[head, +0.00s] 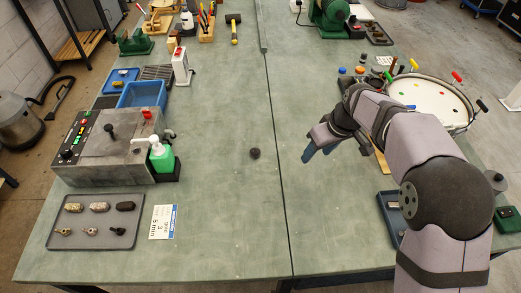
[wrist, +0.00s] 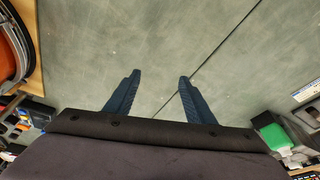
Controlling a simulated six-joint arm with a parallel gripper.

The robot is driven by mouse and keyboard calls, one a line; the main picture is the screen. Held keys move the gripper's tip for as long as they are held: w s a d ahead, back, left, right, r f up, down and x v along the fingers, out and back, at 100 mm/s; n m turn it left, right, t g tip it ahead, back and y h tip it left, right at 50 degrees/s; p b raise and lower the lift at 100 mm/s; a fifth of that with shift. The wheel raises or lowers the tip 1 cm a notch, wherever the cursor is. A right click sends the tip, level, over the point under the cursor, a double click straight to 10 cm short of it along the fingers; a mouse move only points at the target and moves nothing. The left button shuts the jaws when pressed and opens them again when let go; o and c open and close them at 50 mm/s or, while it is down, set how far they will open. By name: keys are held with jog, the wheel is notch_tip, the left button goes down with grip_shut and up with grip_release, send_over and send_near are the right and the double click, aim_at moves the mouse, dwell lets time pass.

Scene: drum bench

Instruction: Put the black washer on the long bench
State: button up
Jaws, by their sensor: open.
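A small dark round object (head: 255,153) lies on the long bench (head: 215,225), left of the seam. It may be the black washer, but I cannot make out a hole in it. My gripper (head: 318,152) is above the bench, right of the seam and right of the dark object. In the wrist view my gripper (wrist: 157,77) has its two blue fingers apart, with only bare bench showing between them. The dark object is not seen in the wrist view.
A drum (head: 440,103) with coloured pieces on its head stands at the right, behind my arm. The middle of the bench is mostly clear.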

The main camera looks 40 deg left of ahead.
aim_at(256, 151)
jog(key=s+a+n+y, duration=0.1)
jog(key=s+a+n, duration=0.15)
jog(key=a, duration=0.55)
jog(key=s+a+n, duration=0.2)
jog(key=s+a, duration=0.2)
jog(key=a, duration=0.3)
jog(key=shift+g, duration=0.4)
jog(key=shift+p+x, duration=2.2)
jog(key=shift+x, duration=1.7)
jog(key=shift+w, duration=0.2)
jog(key=c, duration=1.2)
jog(key=shift+c, duration=0.2)
notch_tip(256, 151, up, 10)
jog(key=b, duration=0.3)
jog(key=shift+d, duration=0.1)
